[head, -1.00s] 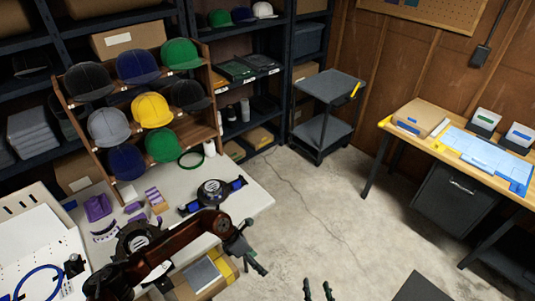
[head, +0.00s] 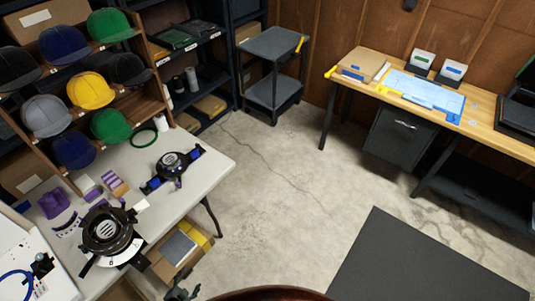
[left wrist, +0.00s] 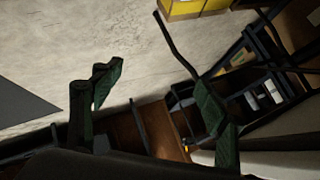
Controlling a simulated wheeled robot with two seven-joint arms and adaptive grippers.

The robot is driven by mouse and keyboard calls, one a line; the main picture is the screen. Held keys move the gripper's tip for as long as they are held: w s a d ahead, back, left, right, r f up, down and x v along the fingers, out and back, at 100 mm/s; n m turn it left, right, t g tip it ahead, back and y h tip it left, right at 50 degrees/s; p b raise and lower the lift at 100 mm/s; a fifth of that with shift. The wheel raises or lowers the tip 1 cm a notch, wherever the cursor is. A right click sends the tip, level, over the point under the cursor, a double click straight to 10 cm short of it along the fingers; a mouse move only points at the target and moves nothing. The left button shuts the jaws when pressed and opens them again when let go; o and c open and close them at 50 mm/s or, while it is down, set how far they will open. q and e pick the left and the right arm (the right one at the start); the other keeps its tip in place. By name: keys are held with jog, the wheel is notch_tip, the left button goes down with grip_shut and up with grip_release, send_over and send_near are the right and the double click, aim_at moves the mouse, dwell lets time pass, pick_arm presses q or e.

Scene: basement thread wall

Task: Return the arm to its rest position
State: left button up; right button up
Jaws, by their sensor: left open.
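My left gripper (head: 181,291) shows only in part at the bottom edge of the head view, just in front of the white table (head: 215,165) and below its top. In the left wrist view my left gripper (left wrist: 156,104) has its two dark green fingers wide apart with nothing between them. Behind them are concrete floor and shelving. A brown curved part of my arm (head: 270,294) shows at the bottom of the head view. My right gripper is not in view.
The white table holds a black round device (head: 108,232), another with blue ends (head: 172,166) and purple pieces (head: 54,203). A cap rack (head: 155,98) stands behind. Floor (head: 290,190) is open between table, cart (head: 275,70) and workbench (head: 490,130).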

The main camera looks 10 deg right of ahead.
pick_arm(q)
jog(key=s+a+f+n+g+y, duration=0.1)
jog(key=s+f, duration=0.4)
jog(key=s, duration=1)
jog(key=s+a+f+n+g+y, duration=0.1)
jog(key=s+a+f+n+g, duration=0.2)
jog(key=s, duration=1.2)
jog(key=s+a+f+n+g+y, duration=0.1)
jog(key=s+f+n+g, duration=0.3)
jog(key=s, duration=1.1)
notch_tip(320, 180, down, 4)
jog(key=a+n, duration=0.1)
jog(key=n, duration=0.2)
jog(key=shift+s+a+f, duration=0.15)
jog(key=shift+a, duration=0.25)
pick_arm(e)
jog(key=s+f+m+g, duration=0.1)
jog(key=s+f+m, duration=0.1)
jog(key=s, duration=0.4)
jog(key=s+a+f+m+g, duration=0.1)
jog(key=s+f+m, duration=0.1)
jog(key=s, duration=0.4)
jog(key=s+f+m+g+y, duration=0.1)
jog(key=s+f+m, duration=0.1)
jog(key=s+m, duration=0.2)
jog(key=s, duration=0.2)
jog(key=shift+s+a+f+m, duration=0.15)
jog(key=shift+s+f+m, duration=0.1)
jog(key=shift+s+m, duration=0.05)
